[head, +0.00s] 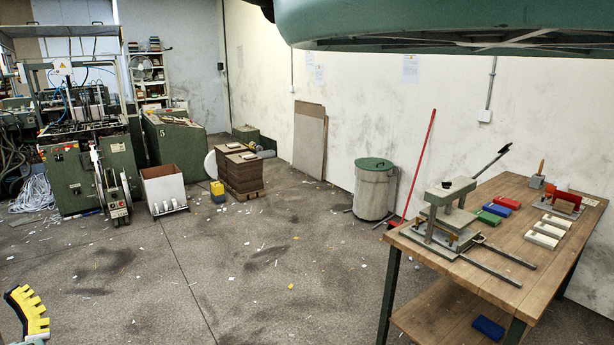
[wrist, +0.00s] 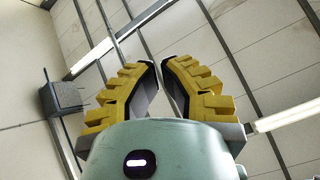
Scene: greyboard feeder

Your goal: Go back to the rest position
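My gripper (wrist: 159,64) points up toward the ceiling in the wrist view. Its two yellow, stepped fingers lean inward and their tips come together with only a thin gap showing. Nothing is held between them. In the head view, part of a yellow finger (head: 28,312) shows at the lower left corner, away from the table and the machines. The rest of the gripper is cut off by the frame edge there.
A wooden workbench (head: 528,240) with a press (head: 445,212) and coloured blocks stands at the right. A green-lidded bin (head: 375,190) and red broom stand by the wall. A green machine (head: 85,175) is at the left. The middle floor is open, with scattered scraps.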

